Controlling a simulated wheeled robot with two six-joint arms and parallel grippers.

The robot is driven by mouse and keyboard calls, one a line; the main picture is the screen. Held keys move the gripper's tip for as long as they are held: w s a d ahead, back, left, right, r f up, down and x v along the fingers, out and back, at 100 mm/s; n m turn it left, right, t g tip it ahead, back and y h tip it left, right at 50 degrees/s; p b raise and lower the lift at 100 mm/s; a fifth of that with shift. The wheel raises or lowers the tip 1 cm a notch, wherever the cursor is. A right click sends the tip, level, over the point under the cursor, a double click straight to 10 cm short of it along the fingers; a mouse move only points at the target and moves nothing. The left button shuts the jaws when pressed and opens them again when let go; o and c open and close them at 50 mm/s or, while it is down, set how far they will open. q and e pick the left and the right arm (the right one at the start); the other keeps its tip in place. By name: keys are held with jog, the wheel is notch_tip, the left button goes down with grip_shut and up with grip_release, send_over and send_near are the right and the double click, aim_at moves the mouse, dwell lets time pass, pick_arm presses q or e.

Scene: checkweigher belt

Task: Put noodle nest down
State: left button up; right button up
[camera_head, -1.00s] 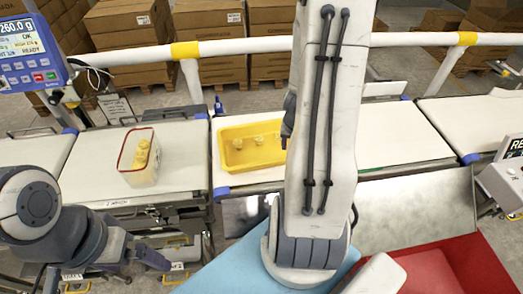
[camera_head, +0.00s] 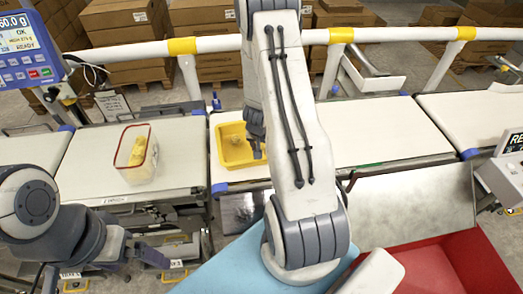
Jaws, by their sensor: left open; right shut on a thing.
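My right arm reaches across the middle, and its gripper (camera_head: 257,148) is over the yellow tray (camera_head: 224,164). It is shut on a pale yellow noodle nest, mostly hidden by the gripper and hard to make out. Whether the nest touches the tray floor I cannot tell. Another pale nest (camera_head: 238,141) shows faintly in the tray. The tray's right part is hidden behind my arm. A clear container with a red rim (camera_head: 151,150) stands on the left belt with several yellow nests (camera_head: 138,151) inside. My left gripper (camera_head: 160,258) is open and empty at the lower left, below the belt.
The white belt (camera_head: 390,130) is mostly clear right of my arm. The weigher display (camera_head: 22,45) at upper left reads OK and READY. A white rail (camera_head: 220,45) runs behind the belts, with cardboard boxes beyond. A red bin (camera_head: 450,265) is at lower right.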

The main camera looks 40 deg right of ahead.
jog(key=shift+f, duration=0.15)
jog(key=shift+f, duration=0.15)
jog(key=o, duration=1.3)
jog(key=shift+r, duration=0.2)
jog(key=shift+r, duration=0.3)
jog(key=p+v, duration=0.7)
jog(key=v, duration=0.4)
jog(key=shift+s+r, duration=0.15)
jog(key=shift+r, duration=0.1)
